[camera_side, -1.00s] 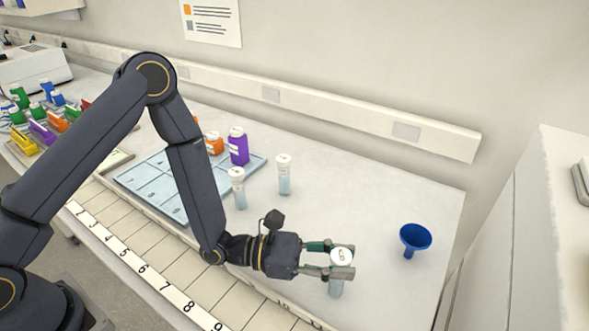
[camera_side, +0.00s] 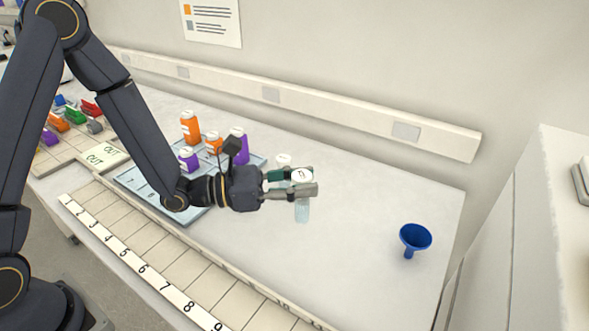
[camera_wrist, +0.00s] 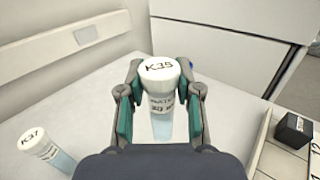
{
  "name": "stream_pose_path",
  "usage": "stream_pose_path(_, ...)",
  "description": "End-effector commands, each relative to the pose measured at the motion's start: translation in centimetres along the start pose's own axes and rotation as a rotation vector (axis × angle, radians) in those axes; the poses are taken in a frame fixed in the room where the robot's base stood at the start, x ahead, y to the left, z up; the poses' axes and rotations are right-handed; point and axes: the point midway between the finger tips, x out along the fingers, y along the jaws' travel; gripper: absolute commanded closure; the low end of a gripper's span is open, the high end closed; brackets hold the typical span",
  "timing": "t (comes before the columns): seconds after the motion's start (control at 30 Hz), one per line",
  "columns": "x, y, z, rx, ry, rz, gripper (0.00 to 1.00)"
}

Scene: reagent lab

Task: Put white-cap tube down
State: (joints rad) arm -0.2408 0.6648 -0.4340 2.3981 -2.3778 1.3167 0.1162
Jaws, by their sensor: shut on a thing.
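My gripper (camera_side: 292,184) is shut on a white-cap tube with pale blue contents (camera_side: 302,211), holding it upright just below the cap. In the wrist view my gripper (camera_wrist: 160,108) has a finger on each side of this tube (camera_wrist: 161,100), whose cap reads K35. I cannot tell whether its bottom touches the bench. A second white-cap tube (camera_side: 284,159) is mostly hidden behind my gripper. In the wrist view a white-cap tube marked K37 (camera_wrist: 45,150) stands to the left, apart from the fingers.
Orange (camera_side: 191,127) and purple bottles (camera_side: 238,147) stand on or by a blue gridded tray (camera_side: 135,183) behind my arm. A blue funnel (camera_side: 415,237) is at the right. A numbered strip (camera_side: 140,262) runs along the front. The bench between tube and funnel is clear.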

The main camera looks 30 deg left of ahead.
Motion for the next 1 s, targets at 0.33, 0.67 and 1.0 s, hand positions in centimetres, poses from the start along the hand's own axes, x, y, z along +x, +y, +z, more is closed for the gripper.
stream_pose_path(0.33,-5.2,7.9,-1.7,-0.014,0.02,0.21,0.8)
stream_pose_path(0.67,-5.4,8.0,-6.0,-0.014,0.02,0.215,0.8)
stream_pose_path(1.0,-5.5,8.0,-8.9,-0.009,0.017,0.214,0.8)
